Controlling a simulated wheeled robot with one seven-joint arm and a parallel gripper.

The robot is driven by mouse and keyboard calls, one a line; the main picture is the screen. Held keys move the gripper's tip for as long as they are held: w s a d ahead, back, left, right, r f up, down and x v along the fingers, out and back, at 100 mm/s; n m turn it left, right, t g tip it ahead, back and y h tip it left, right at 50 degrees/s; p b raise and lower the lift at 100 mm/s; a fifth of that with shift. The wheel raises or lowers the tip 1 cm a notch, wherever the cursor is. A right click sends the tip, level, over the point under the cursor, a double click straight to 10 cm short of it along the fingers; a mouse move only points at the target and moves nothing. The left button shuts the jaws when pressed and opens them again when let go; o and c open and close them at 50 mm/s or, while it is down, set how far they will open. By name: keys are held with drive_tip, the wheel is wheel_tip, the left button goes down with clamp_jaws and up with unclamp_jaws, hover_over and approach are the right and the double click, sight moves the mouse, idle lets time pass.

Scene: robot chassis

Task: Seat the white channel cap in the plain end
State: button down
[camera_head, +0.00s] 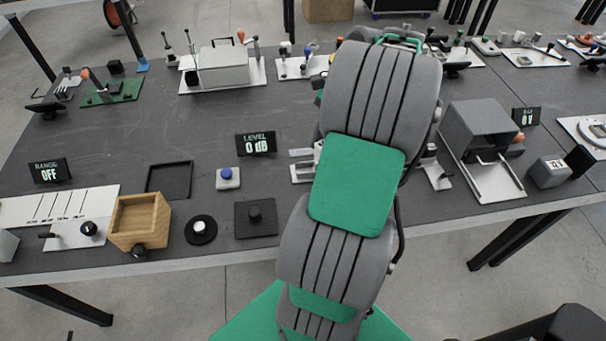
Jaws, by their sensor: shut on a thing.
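My arm rises through the middle of the view and covers the work area behind it. My gripper is hidden behind the arm, so its fingers and anything in them do not show. Light grey metal parts (301,172) stick out on the left side of the arm, possibly one end of the channel. More pale parts (435,174) show on its right side. I cannot make out the white channel cap or tell which end is the plain one.
A wooden box (140,222), a black tray (169,180), a blue button box (228,178) and a "LEVEL 0 dB" display (256,144) stand left of the arm. A grey housing (478,130) stands right. The table's middle left is clear.

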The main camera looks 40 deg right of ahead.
sight(316, 146)
drive_tip(key=s+d+m+t, duration=0.2)
drive_tip(key=s+d+m, duration=0.2)
drive_tip(key=s+m, duration=0.15)
drive_tip(key=shift+h, duration=0.4)
drive_tip(key=w+a+f+b, duration=0.1)
drive_tip(key=w+f, duration=0.2)
drive_tip(key=w, duration=0.1)
drive_tip(key=w+a+f, duration=0.1)
drive_tip(key=w+f, duration=0.2)
drive_tip(key=w, duration=0.1)
drive_tip(key=w+a+f+b, duration=0.1)
drive_tip(key=w+f, duration=0.2)
drive_tip(key=w, duration=0.1)
drive_tip(key=shift+w+f+b, duration=0.25)
drive_tip(key=shift+w+b, duration=0.05)
drive_tip(key=shift+w+f, duration=0.15)
drive_tip(key=shift+f, duration=0.15)
drive_tip(key=f, duration=0.3)
drive_tip(key=shift+w+a, duration=0.1)
drive_tip(key=shift+w, duration=0.2)
drive_tip(key=shift+f, duration=0.25)
drive_tip(key=shift+f, duration=0.15)
